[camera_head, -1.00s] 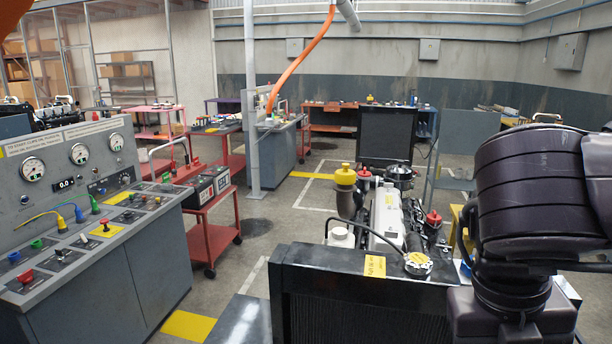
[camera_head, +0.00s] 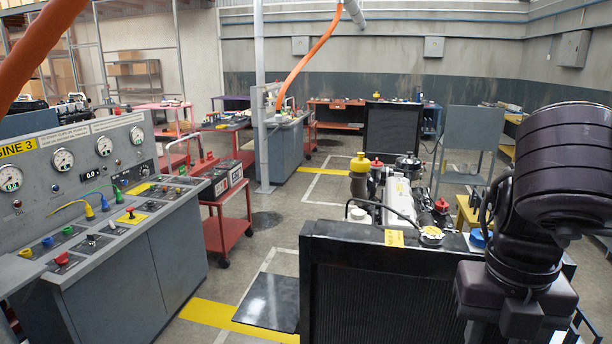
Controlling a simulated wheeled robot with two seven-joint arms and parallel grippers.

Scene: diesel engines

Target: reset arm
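One of my arms (camera_head: 540,200), dark and jointed, fills the right side of the head view. It stands in front of the right end of the engine's black radiator (camera_head: 370,290). Its fingers do not show, so I cannot see whether that gripper is open or shut. My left arm and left gripper are not in view.
A grey control console (camera_head: 150,240) with gauges stands at the left. A diesel engine (camera_head: 395,195) sits behind the radiator. A red cart (camera_head: 225,225) with batteries stands between console and engine. Floor with yellow markings (camera_head: 235,318) is open between console and radiator.

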